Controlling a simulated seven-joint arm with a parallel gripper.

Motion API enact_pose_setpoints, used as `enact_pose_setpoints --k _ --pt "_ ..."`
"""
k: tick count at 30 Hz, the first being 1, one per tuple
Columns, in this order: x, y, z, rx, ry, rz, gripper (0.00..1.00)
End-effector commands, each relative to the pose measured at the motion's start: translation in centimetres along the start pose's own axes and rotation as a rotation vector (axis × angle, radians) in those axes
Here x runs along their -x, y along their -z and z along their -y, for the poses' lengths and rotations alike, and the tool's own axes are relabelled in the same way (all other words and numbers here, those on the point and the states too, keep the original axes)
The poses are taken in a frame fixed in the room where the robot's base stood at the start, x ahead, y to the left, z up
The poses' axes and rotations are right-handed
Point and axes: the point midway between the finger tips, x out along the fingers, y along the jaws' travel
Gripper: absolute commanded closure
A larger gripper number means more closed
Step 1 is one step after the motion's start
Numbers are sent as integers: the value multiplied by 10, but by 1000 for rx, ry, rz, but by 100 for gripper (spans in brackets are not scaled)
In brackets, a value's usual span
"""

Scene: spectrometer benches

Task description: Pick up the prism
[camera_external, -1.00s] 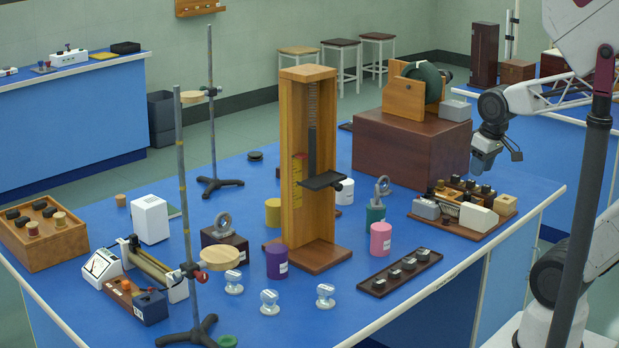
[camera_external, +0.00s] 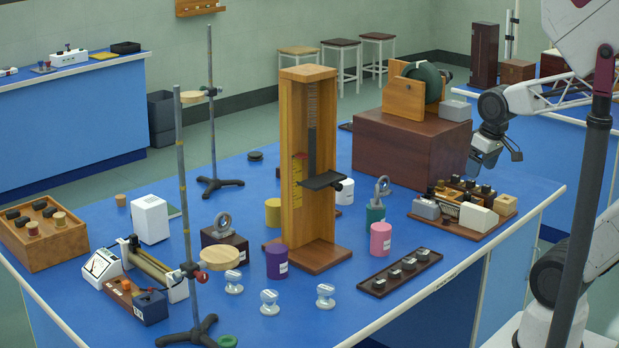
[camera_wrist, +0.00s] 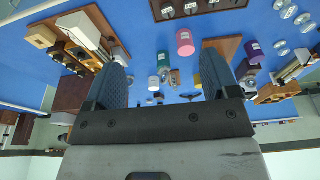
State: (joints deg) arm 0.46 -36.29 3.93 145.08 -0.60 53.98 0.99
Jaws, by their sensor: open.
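I cannot single out a prism with certainty. Three small clear glassy pieces stand near the front edge of the blue bench: a left one (camera_external: 233,283), a middle one (camera_external: 269,302) and a right one (camera_external: 325,296). They look like glass tops on round feet, and their exact shape is too small to tell. Similar clear pieces (camera_wrist: 281,47) show at the upper right of the wrist view. My gripper (camera_external: 498,160) is open and empty, high above the bench's right side, well apart from these pieces. Its two fingers (camera_wrist: 164,66) also show in the wrist view.
A tall wooden stand (camera_external: 291,165) rises mid-bench. Two rod stands, left (camera_external: 186,220) and rear (camera_external: 212,130), are also tall. Purple (camera_external: 277,262) and pink (camera_external: 380,240) cylinders, a dark block strip (camera_external: 400,272) and a crowded wooden board (camera_external: 470,228) stand nearer the right.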

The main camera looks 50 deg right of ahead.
Motion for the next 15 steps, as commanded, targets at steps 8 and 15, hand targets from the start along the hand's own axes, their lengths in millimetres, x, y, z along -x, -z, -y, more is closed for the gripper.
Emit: enact_pose_setpoints --k 8,15 --pt "-2 4 3 3 2 3 19" --pt "-12 28 20 16 13 24 19"
